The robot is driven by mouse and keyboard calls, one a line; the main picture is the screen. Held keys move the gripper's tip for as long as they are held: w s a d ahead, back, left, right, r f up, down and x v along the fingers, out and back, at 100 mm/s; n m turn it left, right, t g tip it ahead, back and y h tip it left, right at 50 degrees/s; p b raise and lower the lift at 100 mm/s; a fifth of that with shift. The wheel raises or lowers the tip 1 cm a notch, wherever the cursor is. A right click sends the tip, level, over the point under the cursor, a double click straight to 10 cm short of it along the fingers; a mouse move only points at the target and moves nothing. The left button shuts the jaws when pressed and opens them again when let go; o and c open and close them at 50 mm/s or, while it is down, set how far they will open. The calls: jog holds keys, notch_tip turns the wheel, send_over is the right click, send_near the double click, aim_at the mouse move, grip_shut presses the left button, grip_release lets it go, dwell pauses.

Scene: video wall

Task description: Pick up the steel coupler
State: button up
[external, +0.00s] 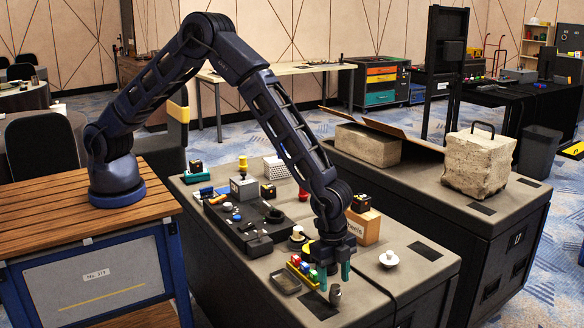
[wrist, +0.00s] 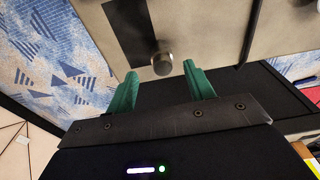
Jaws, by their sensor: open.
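The steel coupler (external: 335,294) is a small grey metal cylinder near the front edge of the grey case top. In the wrist view the coupler (wrist: 162,64) is seen just past the fingertips, about midway between them, beside a dark rectangle. My gripper (external: 334,276) has two green fingers, apart and empty. It points down close to the coupler, a little behind it in the external view. The green fingers of my gripper (wrist: 160,75) also show in the wrist view. I cannot tell the exact height gap.
A yellow tray of coloured blocks (external: 303,271) stands just left of my gripper, with a dark shallow dish (external: 285,282) beside it. A wooden block (external: 364,228) stands behind, and a white knob (external: 388,259) sits to the right. Bare case top lies between.

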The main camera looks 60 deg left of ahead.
aim_at(336, 286)
jog(key=shift+w+d+f, duration=0.15)
jog(key=shift+f, duration=1.35)
jog(key=shift+w+d+f, duration=0.1)
jog(key=shift+d+f, duration=0.05)
jog(key=shift+f, duration=1.3)
jog(key=shift+c, duration=0.4)
jog(key=c, duration=1)
